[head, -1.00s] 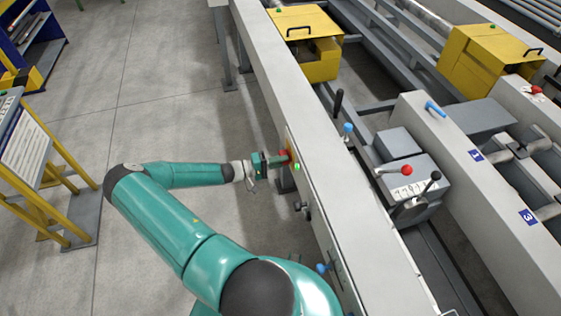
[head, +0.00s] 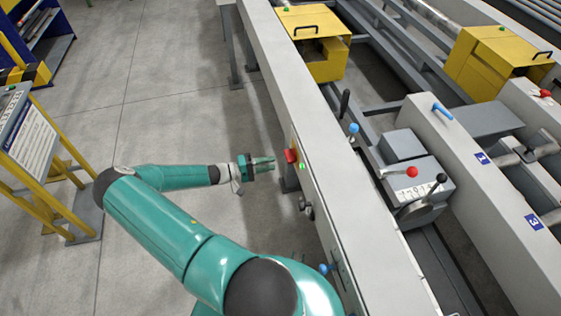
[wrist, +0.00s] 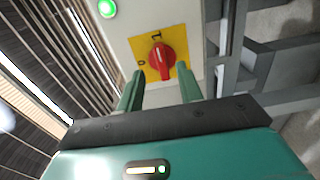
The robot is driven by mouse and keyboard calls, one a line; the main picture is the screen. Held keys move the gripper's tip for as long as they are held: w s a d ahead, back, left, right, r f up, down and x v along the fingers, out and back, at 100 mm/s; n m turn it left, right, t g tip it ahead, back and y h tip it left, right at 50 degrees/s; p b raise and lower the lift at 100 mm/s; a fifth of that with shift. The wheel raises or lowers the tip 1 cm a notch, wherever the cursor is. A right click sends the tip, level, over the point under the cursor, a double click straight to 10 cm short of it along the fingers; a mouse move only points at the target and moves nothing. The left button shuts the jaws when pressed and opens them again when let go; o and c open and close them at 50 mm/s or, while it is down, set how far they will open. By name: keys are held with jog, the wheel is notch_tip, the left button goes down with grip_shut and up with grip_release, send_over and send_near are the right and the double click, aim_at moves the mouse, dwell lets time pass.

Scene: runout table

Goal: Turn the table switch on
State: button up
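The table switch is a red rotary knob (wrist: 161,62) on a yellow plate (wrist: 177,44) marked 0 and 1. Its narrow end points towards the 1 in the wrist view. In the head view the red knob (head: 291,156) sits on the side of the long grey table (head: 335,195). A green lamp (wrist: 107,8) beside it is lit, and it also shows in the head view (head: 302,167). My gripper (head: 273,164) is left of the knob with a small gap. In the wrist view its two fingers (wrist: 160,82) are apart and empty, short of the knob.
Black knobs (head: 307,210) and a blue handle (head: 326,268) stick out from the table side nearer to me. A yellow-framed sign stand (head: 45,165) is at the left. The floor between the stand and the table is clear.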

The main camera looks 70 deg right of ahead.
jog(key=v, duration=0.7)
jog(key=shift+w, duration=0.1)
jog(key=w+a+r+n+t+y, duration=0.25)
jog(key=w+a+r+t, duration=0.4)
jog(key=a+r, duration=0.5)
jog(key=w+a+r+n+t+y, duration=0.2)
jog(key=w+a+r+t+y, duration=0.25)
jog(key=w+a+r, duration=0.65)
jog(key=s+a+r+n+t+y, duration=0.1)
jog(key=s+a+r+n+t, duration=0.2)
jog(key=a+r, duration=0.6)
jog(key=s+a+r+n+t+y, duration=0.1)
jog(key=s+a+r+n+t, duration=0.3)
jog(key=a, duration=0.9)
jog(key=s+r+t, duration=0.3)
jog(key=s+r, duration=0.2)
jog(key=shift+s+a, duration=0.2)
jog(key=shift+s, duration=0.05)
